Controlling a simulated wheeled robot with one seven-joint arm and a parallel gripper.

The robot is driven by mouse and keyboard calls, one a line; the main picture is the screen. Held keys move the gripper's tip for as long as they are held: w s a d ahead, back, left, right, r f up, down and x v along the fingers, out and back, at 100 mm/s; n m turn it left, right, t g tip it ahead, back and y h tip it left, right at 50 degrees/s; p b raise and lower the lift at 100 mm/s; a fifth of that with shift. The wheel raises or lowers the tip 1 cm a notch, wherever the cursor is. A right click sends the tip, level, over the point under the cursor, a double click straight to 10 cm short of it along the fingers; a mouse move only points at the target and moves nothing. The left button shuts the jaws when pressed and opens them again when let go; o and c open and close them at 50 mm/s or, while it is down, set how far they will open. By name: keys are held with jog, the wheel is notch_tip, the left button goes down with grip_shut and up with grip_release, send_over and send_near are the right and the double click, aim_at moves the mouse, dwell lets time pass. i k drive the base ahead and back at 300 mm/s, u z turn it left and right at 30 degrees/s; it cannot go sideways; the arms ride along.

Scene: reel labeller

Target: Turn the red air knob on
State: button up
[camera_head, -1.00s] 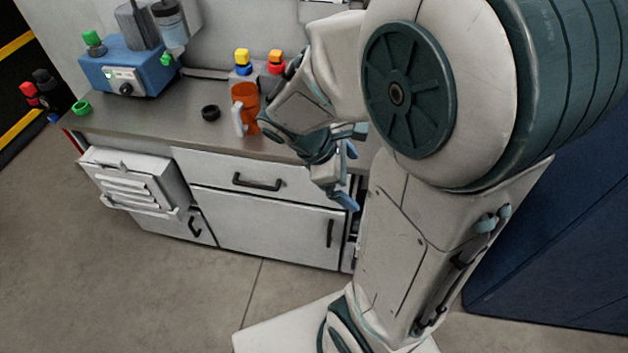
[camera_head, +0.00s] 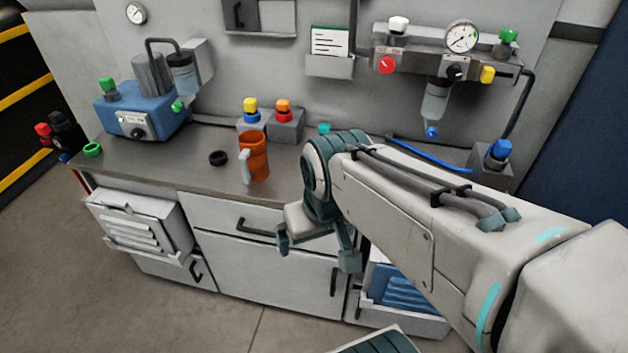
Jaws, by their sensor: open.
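A round red knob (camera_head: 387,64) sits on the front of a grey wall-mounted air manifold (camera_head: 420,62) at the upper right. A white-faced gauge (camera_head: 461,37) stands on top of the manifold. A black knob (camera_head: 456,68) is right of the red one. My gripper (camera_head: 316,248) is open and empty, pointing down in front of the cabinet drawers, below the bench edge. It is well below and left of the red knob and touches nothing that I can see. The red knob is unobstructed; I cannot read its setting.
A blue hose (camera_head: 430,155) lies at right. An open drawer (camera_head: 395,290) is below my arm.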

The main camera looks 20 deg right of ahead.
aim_at(387, 65)
jog(key=k, duration=1.3)
jog(key=z, duration=0.5)
jog(key=i, duration=0.55)
jog(key=z, duration=0.45)
jog(key=i, duration=1.15)
jog(key=u, duration=0.55)
